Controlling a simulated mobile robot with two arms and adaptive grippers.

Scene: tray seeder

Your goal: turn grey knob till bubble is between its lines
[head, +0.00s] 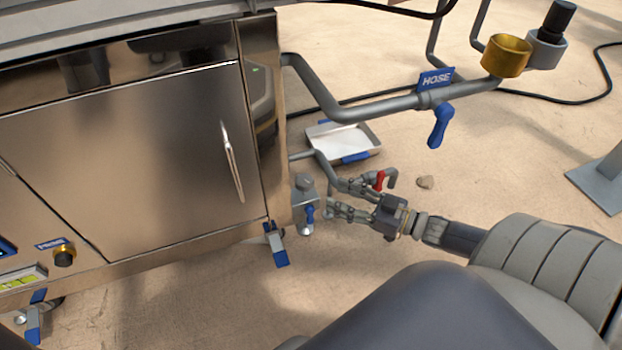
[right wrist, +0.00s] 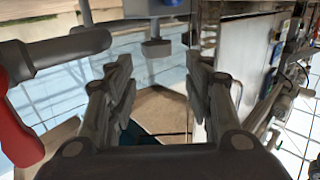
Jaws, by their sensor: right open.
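A small grey knob (head: 305,181) sits on top of a grey bracket at the lower right corner of the steel machine. A yellow-green level vial (head: 22,280) shows on the machine front at the far lower left; its bubble and lines are too small to read. My right gripper (head: 333,196) is open and empty, just right of the knob and apart from it, fingers pointing towards it. In the right wrist view the open fingers (right wrist: 158,80) frame a gap, with a grey piece, apparently the knob (right wrist: 158,48), beyond them. My left gripper is not in view.
A red-handled valve (head: 380,180) is close beside my right gripper; its red handle also shows in the right wrist view (right wrist: 16,130). A shallow tray (head: 372,133) lies behind. The hose pipe (head: 375,108) crosses above.

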